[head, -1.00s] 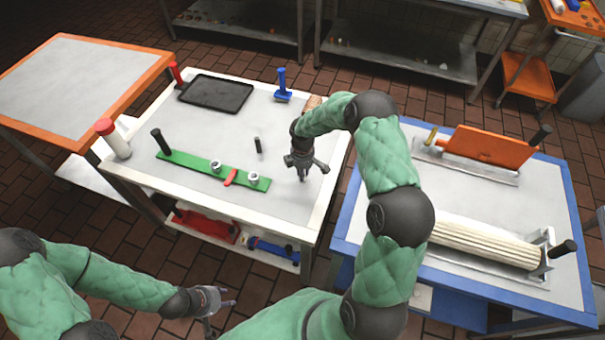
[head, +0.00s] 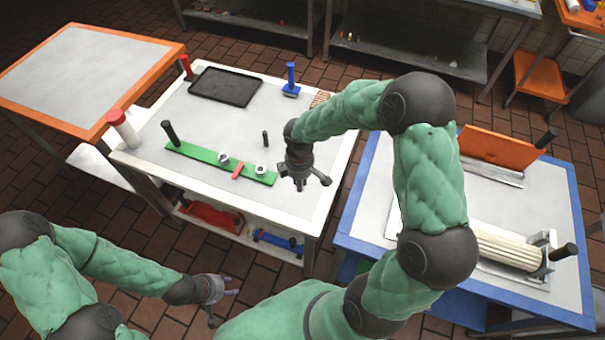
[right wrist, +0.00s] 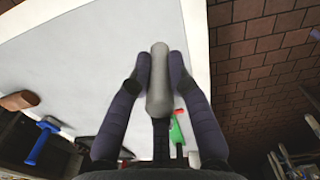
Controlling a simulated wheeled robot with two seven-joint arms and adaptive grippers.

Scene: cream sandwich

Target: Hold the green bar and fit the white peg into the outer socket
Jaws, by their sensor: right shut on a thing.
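The green bar (head: 205,156) lies on the white-topped table with a dark upright handle (head: 170,133) at its left end. Two pale ring-like sockets sit on it, an inner one (head: 223,159) and an outer one (head: 261,170) near the right end, with a red piece (head: 238,171) between. The bar's green also shows in the right wrist view (right wrist: 177,130). My right gripper (head: 305,184) is right of the bar's end, apart from it. In the right wrist view it is shut on the pale white peg (right wrist: 159,80). My left gripper (head: 226,303) is open and empty, in front of the table.
A short dark upright pin (head: 265,138) is behind the bar. A blue-edged table (head: 360,215) is on the right. The tabletop in front of the bar is clear.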

